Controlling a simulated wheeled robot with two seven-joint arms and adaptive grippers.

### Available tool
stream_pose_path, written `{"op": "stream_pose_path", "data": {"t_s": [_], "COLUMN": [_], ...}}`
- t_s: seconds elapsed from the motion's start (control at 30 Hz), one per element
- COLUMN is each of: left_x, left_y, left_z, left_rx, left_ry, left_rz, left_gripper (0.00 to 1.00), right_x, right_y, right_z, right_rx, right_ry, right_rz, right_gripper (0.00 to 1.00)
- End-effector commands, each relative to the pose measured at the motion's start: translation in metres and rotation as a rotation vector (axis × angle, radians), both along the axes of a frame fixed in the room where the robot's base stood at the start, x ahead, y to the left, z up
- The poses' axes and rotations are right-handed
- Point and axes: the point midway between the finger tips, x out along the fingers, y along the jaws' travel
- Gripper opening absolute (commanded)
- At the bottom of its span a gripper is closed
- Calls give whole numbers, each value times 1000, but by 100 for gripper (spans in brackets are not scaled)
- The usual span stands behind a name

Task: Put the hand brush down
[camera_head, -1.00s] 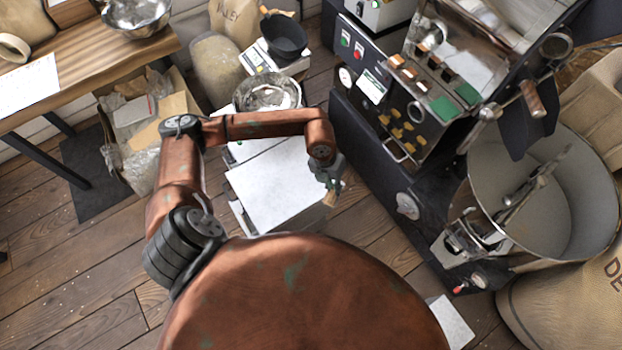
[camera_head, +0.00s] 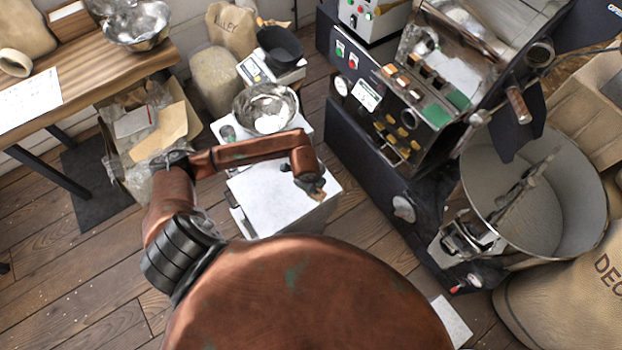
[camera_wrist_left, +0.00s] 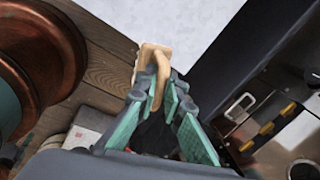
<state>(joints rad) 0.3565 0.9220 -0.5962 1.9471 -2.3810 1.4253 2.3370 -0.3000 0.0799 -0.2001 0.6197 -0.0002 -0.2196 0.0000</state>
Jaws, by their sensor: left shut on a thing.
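My left gripper (camera_head: 311,184) is at the end of the copper arm, over the right part of a white-topped cabinet (camera_head: 265,205). It is mostly hidden by the wrist link in the head view. In the left wrist view my left gripper (camera_wrist_left: 160,100), with green pads, is shut on the hand brush (camera_wrist_left: 150,62). The brush's tan handle sticks out past the fingertips; a dark part shows between the fingers, and I cannot tell if it is bristles. The white top also shows in the wrist view (camera_wrist_left: 180,25). I cannot tell whether the brush touches it. My right gripper is not in view.
A steel bowl (camera_head: 265,108) stands behind the white top, with a scale and black container (camera_head: 280,48) beyond. The dark roasting machine (camera_head: 370,150) is on the right. A wooden bench (camera_head: 90,70) and a box of packaging (camera_head: 145,125) are at left.

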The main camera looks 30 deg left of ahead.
Motion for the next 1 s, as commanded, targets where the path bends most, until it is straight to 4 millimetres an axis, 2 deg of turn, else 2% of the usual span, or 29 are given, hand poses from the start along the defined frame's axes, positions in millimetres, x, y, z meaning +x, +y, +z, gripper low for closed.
{"op": "stream_pose_path", "data": {"t_s": [0.2,0.4,0.73,0.9,1.0], "left_x": [39,59,72,71,72], "left_y": [36,52,65,64,64], "left_z": [-26,-62,-82,-108,-112], "left_rx": [2,-2,-1,-1,-1], "left_ry": [2,3,2,3,2], "left_rz": [4,0,-1,-2,-2], "left_gripper": [0,0,0,0,0], "right_x": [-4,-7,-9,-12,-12], "right_y": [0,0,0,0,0], "right_z": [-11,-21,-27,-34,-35], "right_rx": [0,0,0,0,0], "right_ry": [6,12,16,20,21], "right_rz": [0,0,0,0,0], "right_gripper": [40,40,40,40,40]}}
